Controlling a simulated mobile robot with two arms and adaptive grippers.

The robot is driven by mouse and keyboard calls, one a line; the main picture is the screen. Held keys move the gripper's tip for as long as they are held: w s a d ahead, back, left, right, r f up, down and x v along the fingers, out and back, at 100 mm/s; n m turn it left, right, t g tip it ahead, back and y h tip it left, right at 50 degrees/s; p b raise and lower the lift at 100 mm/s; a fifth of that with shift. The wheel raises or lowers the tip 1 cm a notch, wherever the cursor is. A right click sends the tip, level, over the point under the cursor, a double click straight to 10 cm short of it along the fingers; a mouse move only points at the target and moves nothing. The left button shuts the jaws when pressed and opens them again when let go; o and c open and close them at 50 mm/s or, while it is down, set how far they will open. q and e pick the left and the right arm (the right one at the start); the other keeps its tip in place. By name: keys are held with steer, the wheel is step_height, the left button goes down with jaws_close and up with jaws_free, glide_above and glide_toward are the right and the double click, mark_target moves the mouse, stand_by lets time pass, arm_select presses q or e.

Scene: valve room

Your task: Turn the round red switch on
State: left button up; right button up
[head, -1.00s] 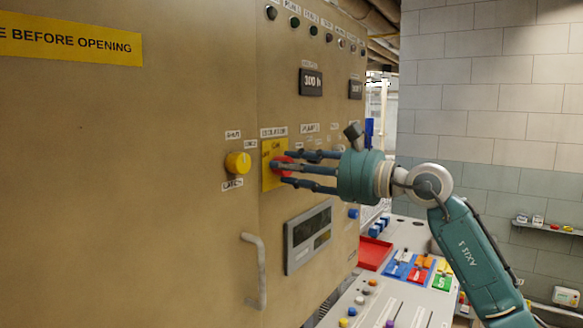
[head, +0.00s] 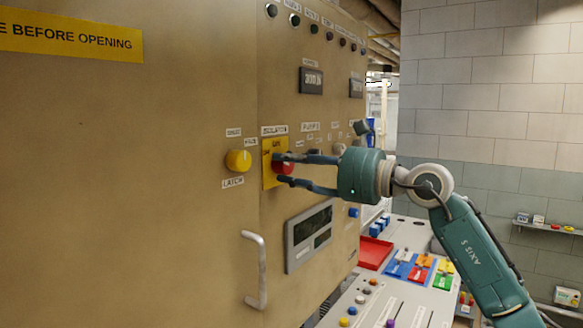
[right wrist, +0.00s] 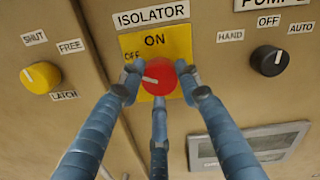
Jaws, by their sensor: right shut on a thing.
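The round red switch (head: 284,168) sits on a yellow plate (head: 267,180) on the tan cabinet front. In the right wrist view the red switch (right wrist: 163,77) is under the ISOLATOR label, with ON above it and OFF at its upper left. Its white mark points left, a little below the OFF word. My right gripper (head: 280,169) is shut on the switch, its fingers around the rim; they also show in the right wrist view (right wrist: 160,88). The fingers hide parts of the rim. My left gripper is out of view.
A yellow knob (head: 238,161) is left of the switch, and a black knob (right wrist: 269,60) is to its right. A grey display panel (head: 309,237) and a handle (head: 255,270) are below. A console with coloured blocks and a red tray (head: 374,253) stands at the lower right.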

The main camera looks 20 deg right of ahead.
steer(key=m, duration=0.6)
steer(key=shift+m, duration=0.3)
steer(key=m, duration=0.6)
steer(key=shift+f+p, duration=0.1)
steer(key=shift+p, duration=0.25)
steer(key=shift+m, duration=0.4)
steer(key=o, duration=1.2)
steer(key=shift+c, duration=0.2)
steer(key=shift+s+d, duration=0.15)
steer(key=v, duration=1.1)
steer(key=shift+s+d, duration=0.15)
steer(key=shift+s, duration=0.2)
steer(key=shift+f, duration=0.1)
